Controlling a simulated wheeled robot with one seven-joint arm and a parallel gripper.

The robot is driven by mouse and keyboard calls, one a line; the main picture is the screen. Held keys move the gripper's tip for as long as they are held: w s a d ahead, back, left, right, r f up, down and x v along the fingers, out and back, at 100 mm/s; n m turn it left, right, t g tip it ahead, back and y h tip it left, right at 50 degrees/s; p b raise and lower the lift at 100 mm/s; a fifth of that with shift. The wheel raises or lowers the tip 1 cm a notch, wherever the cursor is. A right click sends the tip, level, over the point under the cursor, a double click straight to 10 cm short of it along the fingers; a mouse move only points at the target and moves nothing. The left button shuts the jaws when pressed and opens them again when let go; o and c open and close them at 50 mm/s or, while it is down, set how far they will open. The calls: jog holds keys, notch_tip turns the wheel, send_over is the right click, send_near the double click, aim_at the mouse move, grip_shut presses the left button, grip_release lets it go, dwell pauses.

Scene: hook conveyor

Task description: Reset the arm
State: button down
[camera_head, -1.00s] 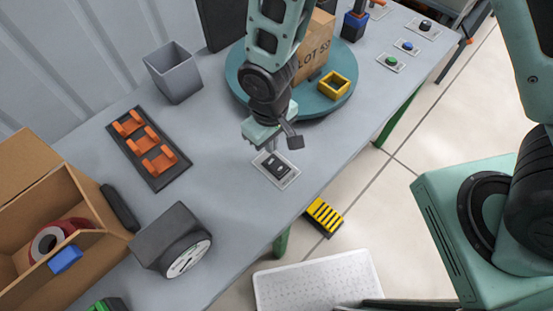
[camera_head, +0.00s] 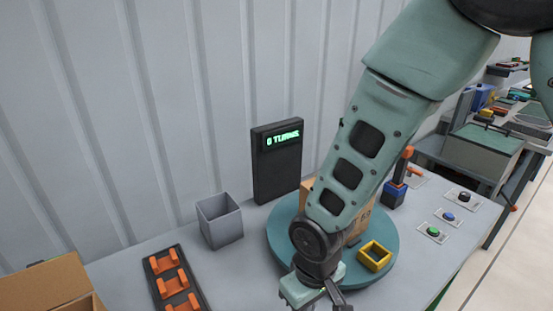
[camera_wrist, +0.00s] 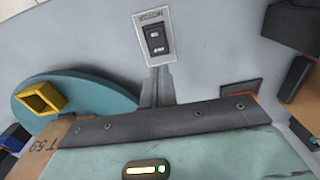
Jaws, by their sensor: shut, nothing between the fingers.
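My gripper (camera_wrist: 158,85) shows in the wrist view with its fingers together and nothing between them. A dark rocker switch on a pale plate (camera_wrist: 153,38) lies on the table just beyond the fingertips in that view. I cannot tell the exact gap between fingertips and switch. In the head view my arm reaches down from the top right, and the wrist end is at the bottom edge. The fingertips and the switch do not show there.
A teal turntable (camera_head: 283,240) carries a cardboard box (camera_head: 367,220) and a yellow square ring (camera_head: 375,256). Behind stands a dark display (camera_head: 277,165) reading "0 TURNS". A grey bin (camera_head: 220,222) and an orange-hooked rack (camera_head: 190,268) are left. Buttons (camera_head: 434,231) are right.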

jog(key=s+d+r+b, duration=0.1)
jog(key=s+d+r, duration=0.3)
jog(key=s+r, duration=0.1)
jog(key=s+d+r+n+b, duration=0.1)
jog(key=s+d+r+b, duration=0.1)
jog(key=s+r, duration=0.3)
notch_tip(320, 180, up, 3)
jog(key=shift+s+d+f, duration=0.1)
jog(key=shift+s+d, duration=0.1)
jog(key=shift+d, duration=0.65)
